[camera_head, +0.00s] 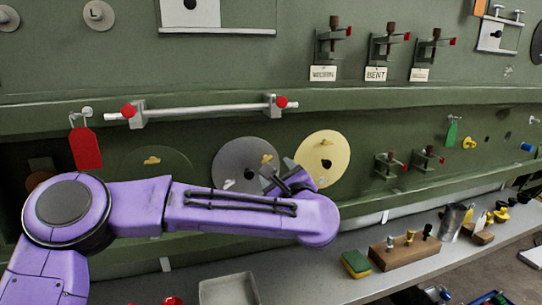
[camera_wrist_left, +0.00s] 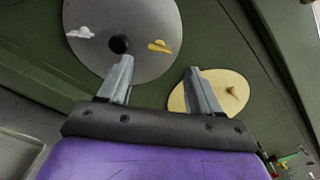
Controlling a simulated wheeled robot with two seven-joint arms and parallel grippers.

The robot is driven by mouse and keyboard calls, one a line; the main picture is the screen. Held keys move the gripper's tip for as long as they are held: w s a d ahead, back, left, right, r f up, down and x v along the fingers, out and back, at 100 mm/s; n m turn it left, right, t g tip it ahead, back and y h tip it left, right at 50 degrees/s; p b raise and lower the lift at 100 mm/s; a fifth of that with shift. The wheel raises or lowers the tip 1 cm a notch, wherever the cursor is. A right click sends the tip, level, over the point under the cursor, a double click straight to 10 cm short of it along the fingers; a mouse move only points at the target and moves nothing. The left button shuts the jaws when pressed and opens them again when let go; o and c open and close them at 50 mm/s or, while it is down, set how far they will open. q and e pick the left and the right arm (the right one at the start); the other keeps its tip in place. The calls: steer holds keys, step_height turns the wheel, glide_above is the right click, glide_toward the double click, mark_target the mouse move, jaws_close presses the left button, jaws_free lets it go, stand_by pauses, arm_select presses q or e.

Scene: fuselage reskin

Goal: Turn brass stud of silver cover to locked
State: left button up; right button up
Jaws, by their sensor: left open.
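The silver cover (camera_head: 232,168) is a grey disc on the green panel, partly hidden by my left gripper and arm. Its brass stud (camera_head: 267,160) sits near its right edge, and its pale stud (camera_head: 229,184) is at lower left. In the left wrist view the silver cover (camera_wrist_left: 110,20) has a dark centre, with the brass stud (camera_wrist_left: 159,46) to its right, beyond my fingertips and apart from them. My left gripper (camera_head: 281,177) is open and empty; its spread fingers show in the wrist view (camera_wrist_left: 160,65). My right gripper is not in view.
A yellow cover (camera_head: 335,155) is close right of my gripper; a green cover (camera_head: 150,163) is to the left. A silver rail (camera_head: 205,113) with red ends runs above. Below, a grey bench (camera_head: 330,285) holds a tray (camera_head: 228,290), a sponge (camera_head: 356,263) and a wooden block (camera_head: 405,252).

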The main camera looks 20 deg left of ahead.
mark_target(268, 161)
arm_select(q)
steer(key=p+x, duration=0.1)
steer(key=x, duration=0.2)
steer(key=p+x, duration=0.1)
steer(key=x, duration=0.2)
steer(key=shift+w+a+f+p, duration=0.1)
steer(key=shift+w+f+p, duration=0.1)
steer(key=shift+w+p, duration=0.1)
steer(key=shift+s+r, duration=0.1)
steer(key=shift+s, duration=0.1)
steer(key=shift+c, duration=1.2)
steer(key=c, duration=0.8)
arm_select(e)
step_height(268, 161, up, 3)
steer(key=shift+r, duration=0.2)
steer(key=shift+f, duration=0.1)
